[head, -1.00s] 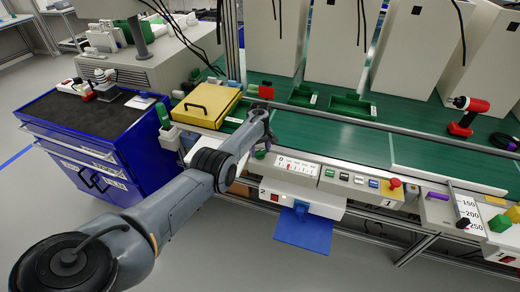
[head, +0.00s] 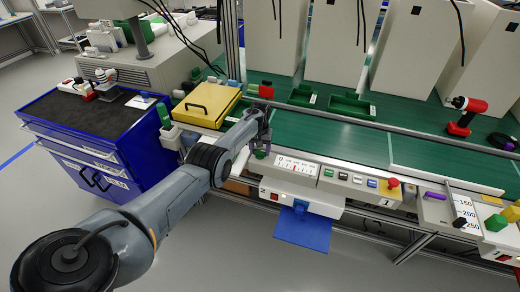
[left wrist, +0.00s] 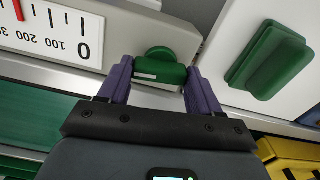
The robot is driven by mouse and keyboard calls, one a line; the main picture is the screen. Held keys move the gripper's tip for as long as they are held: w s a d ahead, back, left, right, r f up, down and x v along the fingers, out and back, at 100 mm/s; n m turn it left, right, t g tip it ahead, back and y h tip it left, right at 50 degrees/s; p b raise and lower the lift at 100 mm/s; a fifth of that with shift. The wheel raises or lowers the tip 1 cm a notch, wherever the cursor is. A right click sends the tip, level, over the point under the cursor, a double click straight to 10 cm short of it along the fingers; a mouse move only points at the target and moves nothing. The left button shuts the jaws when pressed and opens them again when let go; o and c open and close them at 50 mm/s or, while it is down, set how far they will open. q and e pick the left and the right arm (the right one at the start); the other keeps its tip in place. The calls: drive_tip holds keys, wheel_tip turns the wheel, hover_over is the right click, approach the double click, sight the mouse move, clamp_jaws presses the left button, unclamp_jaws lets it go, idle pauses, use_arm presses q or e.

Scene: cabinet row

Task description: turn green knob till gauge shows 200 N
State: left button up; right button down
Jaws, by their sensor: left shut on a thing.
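My left gripper (left wrist: 158,82) is shut on the green knob (left wrist: 160,62), with one purple finger on each side of it. In the head view the left gripper (head: 261,150) is at the left end of the gauge panel, and the knob is partly hidden there. The gauge (left wrist: 50,30) is beside the knob and shows upside down in the left wrist view. Its red needle stands near the 200 label, seemingly a little toward 300; the exact reading is not clear. The gauge also shows in the head view (head: 306,173). My right gripper is not in view.
A larger green handle (left wrist: 270,58) on a white panel is close beside the fingers. A yellow lid (head: 208,106) lies behind the arm. Coloured buttons (head: 357,180) and a red knob (head: 393,183) line the panel to the right. A blue flap (head: 302,230) hangs below.

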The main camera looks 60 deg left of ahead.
sight(260, 151)
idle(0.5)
use_arm(q)
drive_tip(key=o, duration=1.1)
drive_tip(key=shift+c, duration=0.2)
drive_tip(key=shift+r+p, duration=0.55)
drive_tip(key=shift+r, duration=0.05)
wheel_tip(260, 151, up, 10)
drive_tip(key=p, duration=0.5)
drive_tip(key=shift+f, duration=0.25)
